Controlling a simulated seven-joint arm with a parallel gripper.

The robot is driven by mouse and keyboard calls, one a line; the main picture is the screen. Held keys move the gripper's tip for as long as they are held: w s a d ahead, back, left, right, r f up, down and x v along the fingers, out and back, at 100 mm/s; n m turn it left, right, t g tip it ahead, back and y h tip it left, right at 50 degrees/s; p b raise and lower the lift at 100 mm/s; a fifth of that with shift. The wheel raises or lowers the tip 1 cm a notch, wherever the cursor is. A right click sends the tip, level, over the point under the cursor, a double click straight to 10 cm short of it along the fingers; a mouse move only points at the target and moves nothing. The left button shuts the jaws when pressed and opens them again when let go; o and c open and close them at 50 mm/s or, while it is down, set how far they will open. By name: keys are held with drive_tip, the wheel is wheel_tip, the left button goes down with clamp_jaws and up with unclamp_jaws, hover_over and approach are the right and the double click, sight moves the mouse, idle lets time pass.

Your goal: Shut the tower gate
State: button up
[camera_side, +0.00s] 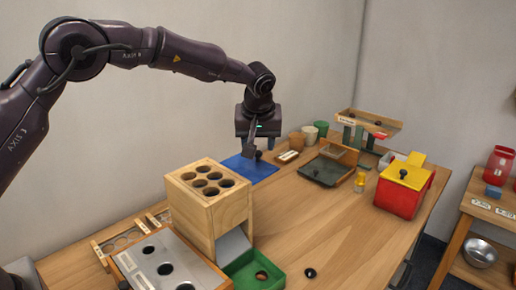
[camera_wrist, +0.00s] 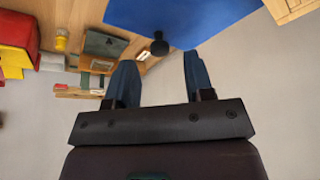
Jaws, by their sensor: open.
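The wooden tower (camera_side: 208,215) has several round holes in its top, with a pale chute at its foot. A blue plate (camera_side: 250,169), which looks like its gate, extends out behind the tower; whether it joins the tower is hidden. In the wrist view the blue plate (camera_wrist: 185,20) reaches towards a wooden edge (camera_wrist: 290,8) at top right. A black knob (camera_wrist: 159,46) stands at the plate's outer end. My gripper (camera_side: 258,147) is open and empty above the plate, close to the knob. In the wrist view the knob shows just beyond the gap between my fingertips (camera_wrist: 157,62).
A green tray (camera_side: 241,268) holding a chestnut sits below the chute. A black-knobbed red box with a yellow lid (camera_side: 402,178), a small yellow bottle (camera_side: 360,182) and a dark-plated stand (camera_side: 326,171) are farther right. A dark round piece (camera_side: 310,273) lies in front. The middle table is mostly clear.

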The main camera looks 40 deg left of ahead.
sight(249, 164)
drive_tip(key=shift+x, duration=1.3)
clamp_jaws()
drive_tip(key=shift+s, duration=1.55)
unclamp_jaws()
drive_tip(key=shift+r, duration=0.1)
drive_tip(key=v, duration=1.3)
